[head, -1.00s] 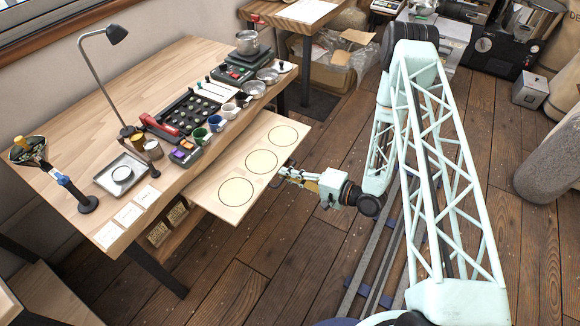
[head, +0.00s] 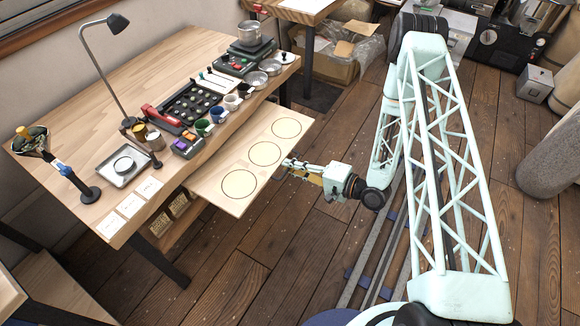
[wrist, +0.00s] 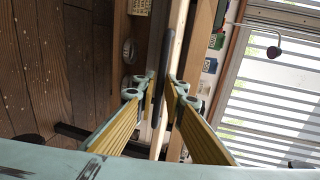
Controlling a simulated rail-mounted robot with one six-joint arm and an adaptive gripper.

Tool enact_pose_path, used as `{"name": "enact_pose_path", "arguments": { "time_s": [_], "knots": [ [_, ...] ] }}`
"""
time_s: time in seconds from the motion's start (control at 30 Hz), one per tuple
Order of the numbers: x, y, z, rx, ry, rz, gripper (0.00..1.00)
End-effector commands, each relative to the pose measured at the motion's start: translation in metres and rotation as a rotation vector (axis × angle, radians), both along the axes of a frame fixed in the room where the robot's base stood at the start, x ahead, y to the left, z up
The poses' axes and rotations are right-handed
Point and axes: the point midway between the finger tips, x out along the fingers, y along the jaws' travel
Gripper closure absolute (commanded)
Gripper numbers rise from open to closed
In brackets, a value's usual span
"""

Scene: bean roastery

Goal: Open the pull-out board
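The pull-out board (head: 226,202) is a pale wooden leaf with three ringed circles. In the head view it sticks well out from the front of the wooden bench. My gripper (head: 287,163) is at the middle of its outer edge. In the wrist view, the dark bar handle (wrist: 166,70) runs along the board's edge between the fingers of my gripper (wrist: 163,88). The two yellow-padded fingers stand on either side of the bar, with a narrow gap seeming to show beside it. Contact with the handle is hard to make out.
The bench (head: 75,135) carries a desk lamp (head: 117,24), cups, a metal tray (head: 105,172), a bean tray and a pot (head: 249,34). Small baskets (head: 160,222) sit beneath the top. Open floor lies in front of the board.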

Motion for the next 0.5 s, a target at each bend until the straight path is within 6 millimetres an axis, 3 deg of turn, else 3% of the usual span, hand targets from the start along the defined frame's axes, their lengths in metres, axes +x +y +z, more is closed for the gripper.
{"name": "enact_pose_path", "arguments": {
  "time_s": [0.5],
  "knots": [
    [-0.018,-0.027,0.007,0.0,0.001,-0.001,0.9]
  ]
}}
